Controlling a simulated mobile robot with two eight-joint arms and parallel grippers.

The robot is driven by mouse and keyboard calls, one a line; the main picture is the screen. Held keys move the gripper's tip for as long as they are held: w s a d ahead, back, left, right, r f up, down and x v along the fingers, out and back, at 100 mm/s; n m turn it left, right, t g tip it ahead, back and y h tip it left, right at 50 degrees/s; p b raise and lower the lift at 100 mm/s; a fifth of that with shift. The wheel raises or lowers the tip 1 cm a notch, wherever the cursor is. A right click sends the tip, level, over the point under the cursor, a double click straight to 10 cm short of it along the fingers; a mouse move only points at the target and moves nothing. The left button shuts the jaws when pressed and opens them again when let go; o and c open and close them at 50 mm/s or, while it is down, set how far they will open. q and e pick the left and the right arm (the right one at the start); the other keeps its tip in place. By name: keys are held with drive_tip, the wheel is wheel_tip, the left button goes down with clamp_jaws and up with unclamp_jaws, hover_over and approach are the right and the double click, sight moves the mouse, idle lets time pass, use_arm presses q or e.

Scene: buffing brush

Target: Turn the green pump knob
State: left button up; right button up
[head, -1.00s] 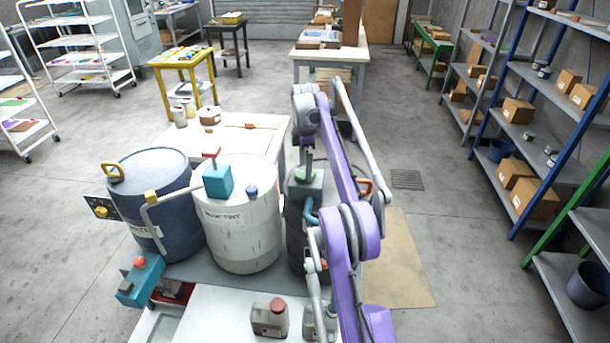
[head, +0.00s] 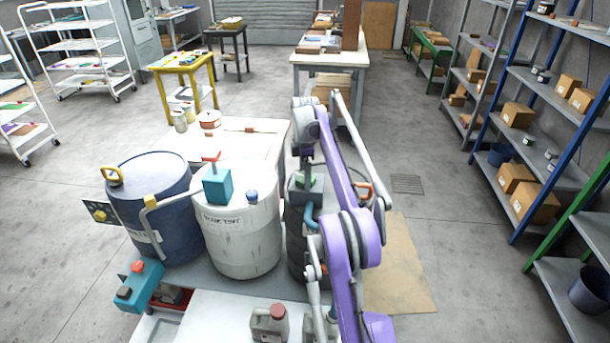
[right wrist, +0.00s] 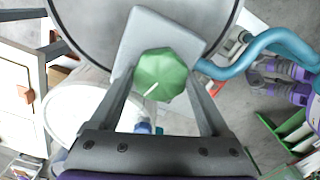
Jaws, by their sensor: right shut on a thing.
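The green pump knob (right wrist: 160,72) is a faceted green cap with a pale line on it, on a grey pump block (right wrist: 145,28) over a drum. My right gripper (right wrist: 161,80) comes down over the knob, one finger on each side, and is shut on it. In the head view the right gripper (head: 307,168) points down onto the pump on the dark drum (head: 295,240), and only a little of the green knob (head: 313,182) shows. A teal hose (right wrist: 235,70) leaves the block. My left gripper is in neither current view.
A white drum (head: 240,238) with a teal box on top and a blue drum (head: 150,210) stand left of the dark drum. A grey jug (head: 268,324) is in front.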

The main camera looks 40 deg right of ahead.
use_arm(q)
drive_tip(key=shift+r, duration=0.15)
use_arm(e)
drive_tip(key=m+p, duration=0.1)
drive_tip(key=m, duration=0.2)
drive_tip(key=shift+r, duration=0.1)
drive_tip(key=m+p, duration=0.1)
drive_tip(key=m, duration=0.1)
drive_tip(key=shift+m, duration=0.3)
drive_tip(key=m, duration=0.3)
drive_tip(key=shift+p, duration=0.3)
use_arm(q)
drive_tip(key=shift+w+r, duration=0.35)
drive_tip(key=shift+r, duration=0.35)
drive_tip(key=shift+w+r, duration=0.4)
drive_tip(key=shift+r, duration=0.3)
drive_tip(key=shift+w+r, duration=0.35)
drive_tip(key=shift+r, duration=0.35)
use_arm(e)
drive_tip(key=shift+m, duration=1.7)
drive_tip(key=o, duration=1.2)
